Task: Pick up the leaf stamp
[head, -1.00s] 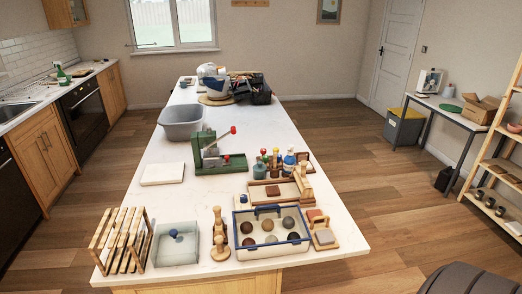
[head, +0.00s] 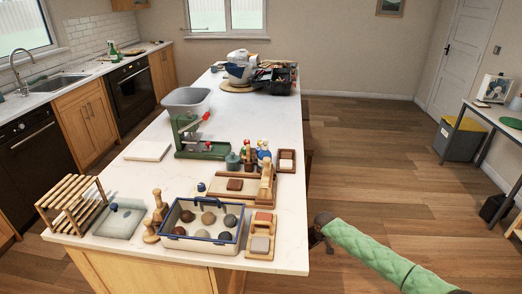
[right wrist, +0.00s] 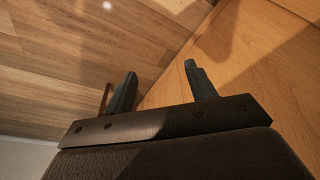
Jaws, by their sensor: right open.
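Two wooden stamp-like pieces with knobbed handles (head: 158,205) stand on the white worktop, left of the caddy. Another upright wooden handled piece (head: 266,181) stands at the right end of a wooden tray. The faces are hidden, so I cannot tell which one is the leaf stamp. My right gripper (head: 317,238) is in the head view just off the right edge of the worktop, apart from all the tools. In the right wrist view my right gripper (right wrist: 160,88) has its fingers spread, with nothing between them. My left gripper is out of view.
A blue-rimmed caddy (head: 167,228) with several balls stands near the front edge. Right of it is a wooden holder with coloured blocks (head: 261,243). A slatted rack (head: 70,202), a shallow tray (head: 118,222) and a green press (head: 200,150) also stand here.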

